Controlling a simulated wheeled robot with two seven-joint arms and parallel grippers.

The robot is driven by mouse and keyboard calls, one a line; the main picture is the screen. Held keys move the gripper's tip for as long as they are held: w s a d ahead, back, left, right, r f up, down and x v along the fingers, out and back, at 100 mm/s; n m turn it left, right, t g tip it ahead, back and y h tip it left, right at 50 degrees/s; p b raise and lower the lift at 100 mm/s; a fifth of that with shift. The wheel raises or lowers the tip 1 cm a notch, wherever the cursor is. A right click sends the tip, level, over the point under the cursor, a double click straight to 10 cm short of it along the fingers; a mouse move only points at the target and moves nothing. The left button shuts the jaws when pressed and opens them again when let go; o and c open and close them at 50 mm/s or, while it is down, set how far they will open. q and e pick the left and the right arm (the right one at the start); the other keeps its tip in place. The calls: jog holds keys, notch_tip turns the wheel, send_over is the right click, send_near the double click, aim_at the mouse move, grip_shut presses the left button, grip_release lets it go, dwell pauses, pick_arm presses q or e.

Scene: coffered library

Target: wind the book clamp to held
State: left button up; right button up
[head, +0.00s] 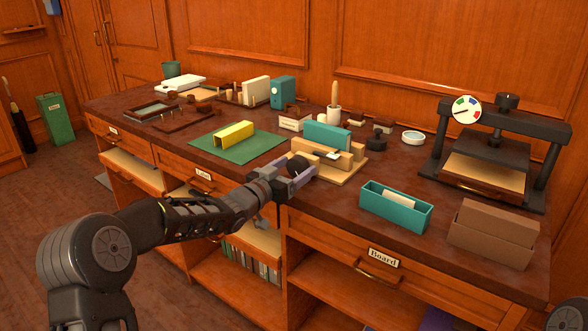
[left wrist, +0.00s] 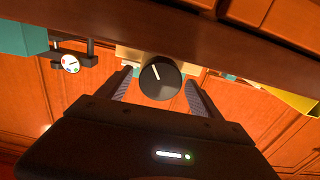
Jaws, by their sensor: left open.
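The book clamp (head: 341,160) stands near the front edge of the desk, with pale wooden jaws on a wooden base and a teal book (head: 328,136) upright between them. A small black and white piece (head: 326,154) sits on top of its front jaw. Its round dark knob (left wrist: 160,78) faces my wrist camera and carries a white line tilted a little left of upright. My left gripper (head: 297,174) is open at the front of the clamp. In the left wrist view its fingers (left wrist: 160,92) lie on either side of the knob, with gaps visible. My right gripper is out of view.
A teal open box (head: 395,212) and a brown box (head: 492,236) stand to the right. Behind them is a black press (head: 545,132) with a coloured dial. A yellow folded piece (head: 234,134) rests on a green mat (head: 262,143) to the left.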

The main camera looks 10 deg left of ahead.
pick_arm(q)
jog(key=v, duration=0.7)
jog(key=shift+s, duration=0.35)
